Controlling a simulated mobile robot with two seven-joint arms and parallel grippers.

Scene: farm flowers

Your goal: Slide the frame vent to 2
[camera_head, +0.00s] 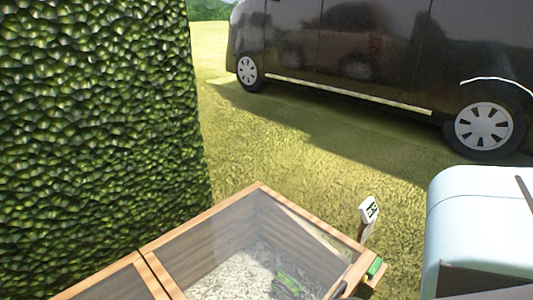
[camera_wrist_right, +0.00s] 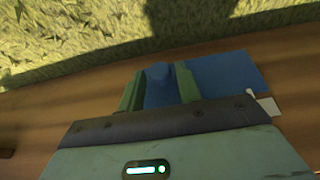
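The knob is on a flat blue plate (camera_wrist_right: 235,72) against brown wood. A narrow gap seems to show beside the knob, and I cannot tell whether either finger touches it. No readable scale marks show in this view. In the head view, the wooden cold frame (camera_head: 205,216) with clear panels is at the bottom centre. My left gripper is not in view.
A white marker sign (camera_head: 369,209) stands behind the cold frame's right corner, with a small green piece (camera_head: 375,267) at that corner. A tall hedge (camera_head: 95,130) is at the left. A dark van (camera_head: 350,50) is parked behind. Open grass (camera_head: 290,150) lies between.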

